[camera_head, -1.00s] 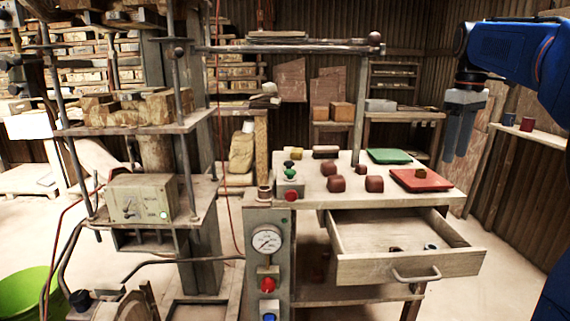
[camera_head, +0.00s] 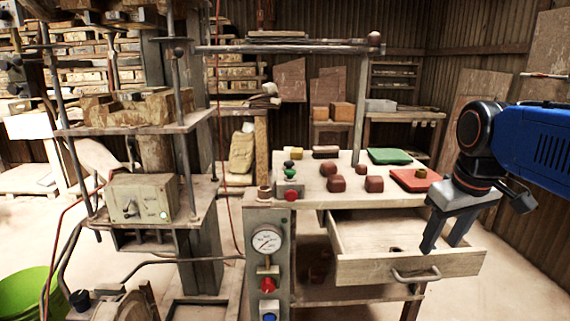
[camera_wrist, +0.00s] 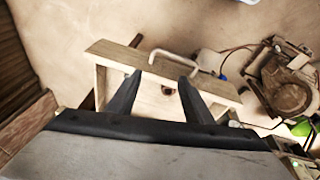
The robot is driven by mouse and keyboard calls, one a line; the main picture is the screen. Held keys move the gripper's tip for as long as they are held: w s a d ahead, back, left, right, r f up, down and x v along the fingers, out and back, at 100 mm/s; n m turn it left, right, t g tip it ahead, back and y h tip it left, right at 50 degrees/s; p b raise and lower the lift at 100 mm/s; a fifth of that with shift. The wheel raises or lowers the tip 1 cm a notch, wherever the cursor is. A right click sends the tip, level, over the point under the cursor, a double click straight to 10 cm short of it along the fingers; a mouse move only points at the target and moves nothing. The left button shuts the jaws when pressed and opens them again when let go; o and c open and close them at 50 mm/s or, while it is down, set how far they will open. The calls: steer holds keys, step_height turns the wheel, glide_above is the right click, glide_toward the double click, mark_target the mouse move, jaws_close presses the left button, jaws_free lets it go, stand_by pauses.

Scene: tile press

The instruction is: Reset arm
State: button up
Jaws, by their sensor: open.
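My blue arm comes in from the right in the head view, and my gripper (camera_head: 442,247) hangs in front of the right end of the open drawer (camera_head: 440,265). Its two dark fingers are apart with nothing between them. In the wrist view my gripper (camera_wrist: 158,88) points down toward the drawer front (camera_wrist: 110,52) and its metal handle (camera_wrist: 172,54). A small dark object shows inside the drawer, between the fingers in that view. Whether the fingers touch the drawer cannot be told.
The table (camera_head: 330,195) bears several brown lumps, a green tray (camera_head: 390,156) and a red tray (camera_head: 412,181) with a small piece on it. The press (camera_head: 180,205) stands left, with a gauge (camera_head: 267,241) on a post. A green bucket (camera_head: 22,290) is at far left.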

steer(key=s+a+f+m+t, duration=0.1)
steer(key=s+a+f+m, duration=0.1)
steer(key=s+f, duration=0.8)
step_height(320, 180, down, 4)
steer(key=shift+s+a+r+t, duration=0.1)
steer(key=shift+s+a+t, duration=0.3)
steer(key=shift+a, duration=0.3)
